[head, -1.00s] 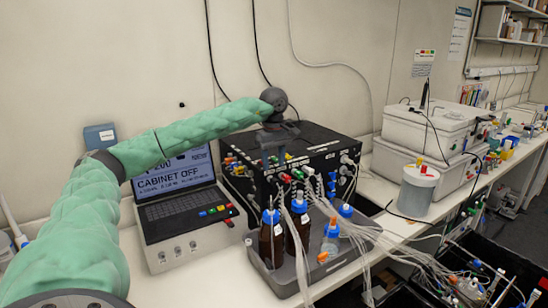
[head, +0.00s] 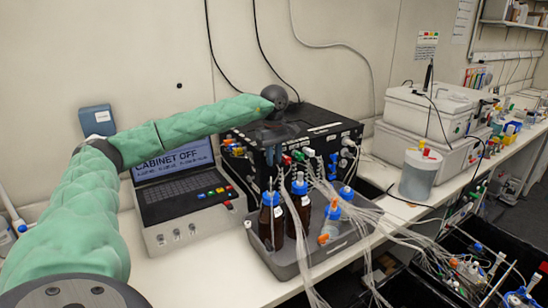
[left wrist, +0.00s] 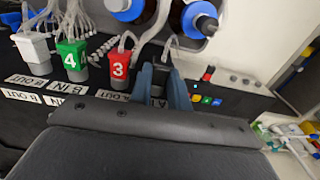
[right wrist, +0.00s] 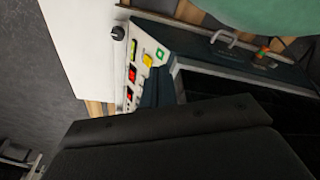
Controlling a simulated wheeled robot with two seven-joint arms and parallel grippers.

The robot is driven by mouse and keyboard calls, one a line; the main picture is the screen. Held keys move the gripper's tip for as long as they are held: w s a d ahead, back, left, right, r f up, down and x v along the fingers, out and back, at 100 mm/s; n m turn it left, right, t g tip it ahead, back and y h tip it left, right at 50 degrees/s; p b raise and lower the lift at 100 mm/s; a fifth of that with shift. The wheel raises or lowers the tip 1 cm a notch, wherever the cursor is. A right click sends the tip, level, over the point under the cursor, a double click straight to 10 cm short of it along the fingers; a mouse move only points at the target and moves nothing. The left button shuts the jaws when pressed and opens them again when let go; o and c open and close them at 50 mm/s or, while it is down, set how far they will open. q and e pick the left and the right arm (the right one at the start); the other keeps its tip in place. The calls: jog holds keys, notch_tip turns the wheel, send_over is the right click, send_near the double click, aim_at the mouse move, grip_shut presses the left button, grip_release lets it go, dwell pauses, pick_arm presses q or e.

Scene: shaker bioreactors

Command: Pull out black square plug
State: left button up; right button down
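The black square plug (left wrist: 160,76) sits in the front of the black box, right of the red plug marked 3 (left wrist: 119,66). A clear tube comes from its top. The blue-grey fingers of my left gripper (left wrist: 164,92) lie on both sides of the plug and appear closed on it. In the head view my left gripper (head: 272,153) is at the upper left of the box front; the plug cannot be made out there. My right gripper (right wrist: 158,86) has its fingers close together with nothing visible between them, in front of a panel with buttons.
Green plug 4 (left wrist: 72,61) and a white plug (left wrist: 33,47) stand in the same row. Bottles with blue caps (head: 299,205) stand in a grey tray below, with many loose tubes. A laptop-like console (head: 185,190) is left of the box.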

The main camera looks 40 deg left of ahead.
pick_arm(q)
grip_shut()
jog(key=shift+s+d+b, duration=0.15)
jog(key=shift+d+b, duration=0.05)
jog(key=shift+d, duration=0.45)
jog(key=shift+s+d+b, duration=0.15)
jog(key=shift+d, duration=0.45)
jog(key=shift+s+d, duration=0.25)
jog(key=shift+d, duration=0.5)
jog(key=shift+s+d, duration=0.2)
jog(key=shift+d, duration=0.5)
